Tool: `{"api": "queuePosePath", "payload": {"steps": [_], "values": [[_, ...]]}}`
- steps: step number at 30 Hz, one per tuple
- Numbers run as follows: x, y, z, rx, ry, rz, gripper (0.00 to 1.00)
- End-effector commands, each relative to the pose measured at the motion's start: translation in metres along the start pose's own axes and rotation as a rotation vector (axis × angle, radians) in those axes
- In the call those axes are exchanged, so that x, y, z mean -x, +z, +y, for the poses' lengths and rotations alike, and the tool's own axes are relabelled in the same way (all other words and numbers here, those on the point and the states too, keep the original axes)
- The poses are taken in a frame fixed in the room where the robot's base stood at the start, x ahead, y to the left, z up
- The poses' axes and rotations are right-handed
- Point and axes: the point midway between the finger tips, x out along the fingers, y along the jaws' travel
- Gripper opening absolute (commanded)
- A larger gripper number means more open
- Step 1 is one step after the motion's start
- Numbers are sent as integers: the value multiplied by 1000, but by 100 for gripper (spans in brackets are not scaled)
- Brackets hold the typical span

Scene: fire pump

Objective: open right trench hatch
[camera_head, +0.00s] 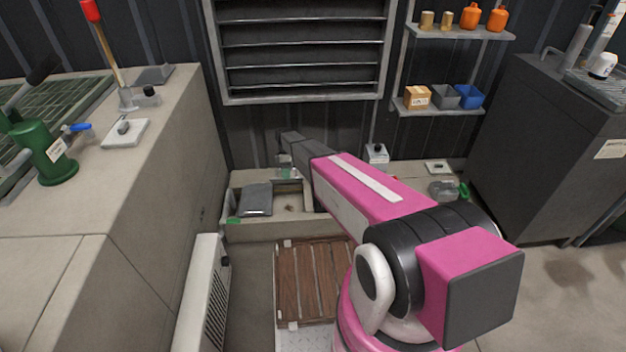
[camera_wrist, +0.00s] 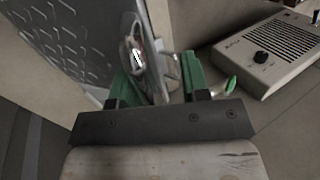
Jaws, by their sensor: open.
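A grey hatch plate (camera_head: 256,198) sits over the left part of a concrete trench (camera_head: 285,228) in the head view, with dark space beside it. In the wrist view a tread-patterned metal plate (camera_wrist: 75,45) with a round fitting (camera_wrist: 136,55) stands steeply tilted at the left. I take it for the hatch but cannot be sure. My gripper (camera_wrist: 158,88) has green fingers spread apart, with the plate's near edge between or just behind them; contact cannot be told. In the head view my arm hides part of the trench and most of the gripper.
A brown slatted board (camera_head: 312,282) lies before the trench. A concrete counter (camera_head: 150,180) stands left and a dark cabinet (camera_head: 545,150) right. A grey box with grille and knob (camera_wrist: 270,52) is right of the fingers. Floor at far right is clear.

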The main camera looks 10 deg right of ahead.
Motion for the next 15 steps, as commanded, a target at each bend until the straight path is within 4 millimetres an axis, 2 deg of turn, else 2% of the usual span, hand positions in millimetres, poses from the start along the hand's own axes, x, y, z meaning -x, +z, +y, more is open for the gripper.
{"api": "queuePosePath", "payload": {"steps": [6, 15], "values": [[-36, 1, -16, 0, -2, 0, 42], [-84, 1, -25, 0, -2, -1, 42]]}}
